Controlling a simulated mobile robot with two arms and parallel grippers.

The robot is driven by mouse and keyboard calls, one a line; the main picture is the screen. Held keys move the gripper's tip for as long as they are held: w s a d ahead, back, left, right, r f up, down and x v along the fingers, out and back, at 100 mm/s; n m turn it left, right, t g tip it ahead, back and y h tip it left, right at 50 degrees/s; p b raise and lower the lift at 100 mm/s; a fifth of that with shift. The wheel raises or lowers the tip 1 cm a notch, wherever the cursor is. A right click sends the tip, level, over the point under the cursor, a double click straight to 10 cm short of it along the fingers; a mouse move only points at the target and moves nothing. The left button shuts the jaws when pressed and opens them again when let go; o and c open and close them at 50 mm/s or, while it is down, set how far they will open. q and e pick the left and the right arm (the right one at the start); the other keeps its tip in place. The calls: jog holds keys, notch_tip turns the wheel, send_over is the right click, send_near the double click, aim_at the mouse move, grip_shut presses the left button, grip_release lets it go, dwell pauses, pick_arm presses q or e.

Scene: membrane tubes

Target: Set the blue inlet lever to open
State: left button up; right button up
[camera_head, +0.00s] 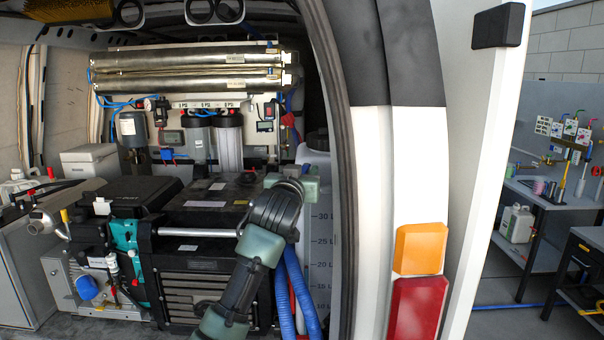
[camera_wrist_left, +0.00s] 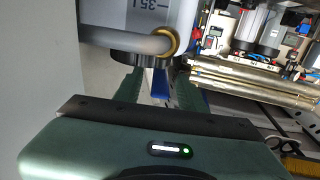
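The blue inlet lever (camera_wrist_left: 160,86) shows in the left wrist view, just below a brass ring fitting (camera_wrist_left: 169,41) on a grey pipe. My left gripper (camera_wrist_left: 160,92) is open, with one green finger on each side of the lever. Small gaps seem to remain between lever and fingers; contact is hard to tell. In the head view my left gripper (camera_head: 308,178) is at the van's right side, in front of the white tank (camera_head: 322,225), and the lever is hidden there. Whether the lever stands open or closed cannot be told. My right gripper is not in view.
The van's door frame (camera_head: 345,150) stands close to the right of my left arm. Blue hoses (camera_head: 303,290) hang behind the arm. Silver membrane tubes (camera_head: 190,65) and filter housings (camera_head: 229,140) are at the back. A black machine (camera_head: 205,250) fills the left-centre.

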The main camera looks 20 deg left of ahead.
pick_arm(q)
jog(key=shift+s+f, duration=0.1)
jog(key=shift+s, duration=0.2)
jog(key=s+b, duration=0.4)
jog(key=s, duration=0.3)
jog(key=shift+d, duration=0.45)
